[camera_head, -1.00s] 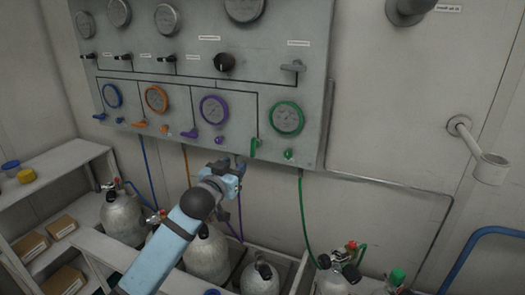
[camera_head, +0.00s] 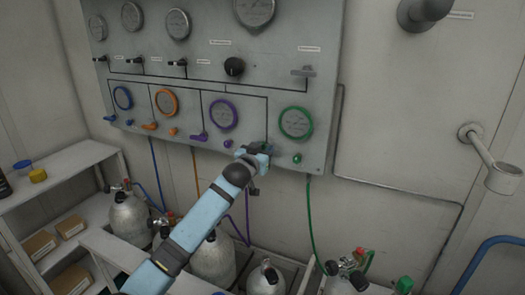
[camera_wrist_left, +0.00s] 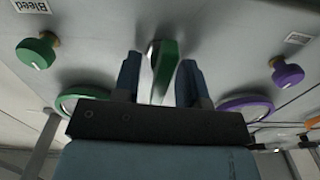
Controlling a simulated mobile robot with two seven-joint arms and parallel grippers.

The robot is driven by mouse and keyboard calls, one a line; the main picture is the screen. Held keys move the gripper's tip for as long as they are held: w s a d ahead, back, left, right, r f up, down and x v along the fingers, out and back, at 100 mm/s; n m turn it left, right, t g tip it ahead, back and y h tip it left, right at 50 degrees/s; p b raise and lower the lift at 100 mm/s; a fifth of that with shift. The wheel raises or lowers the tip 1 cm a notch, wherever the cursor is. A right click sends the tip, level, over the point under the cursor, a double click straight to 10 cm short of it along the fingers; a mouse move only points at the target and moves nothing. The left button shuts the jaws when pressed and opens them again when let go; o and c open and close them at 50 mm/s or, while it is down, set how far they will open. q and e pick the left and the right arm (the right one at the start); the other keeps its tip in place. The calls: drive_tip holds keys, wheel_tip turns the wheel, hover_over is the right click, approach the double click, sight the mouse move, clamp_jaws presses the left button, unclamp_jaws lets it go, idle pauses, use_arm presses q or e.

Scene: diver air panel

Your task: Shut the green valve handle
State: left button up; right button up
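The green valve handle (camera_wrist_left: 165,62) shows in the left wrist view, pointing out from the panel between the two fingers of my left gripper (camera_wrist_left: 159,62). The fingers stand apart on either side of it. A gap shows on one side, while the other finger is very close; I cannot tell if it touches. In the head view my left gripper (camera_head: 264,149) is at the panel's lower edge, below and left of the green gauge (camera_head: 296,122), and hides the handle. My right gripper is not in view.
The grey panel (camera_head: 270,88) also carries blue, orange and purple gauges and handles. A green knob (camera_head: 297,158) and a purple knob (camera_head: 228,143) flank my gripper. Gas cylinders (camera_head: 212,258) stand below. A wall bracket (camera_head: 500,177) is at the right.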

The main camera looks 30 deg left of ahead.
use_arm(q)
clamp_jaws()
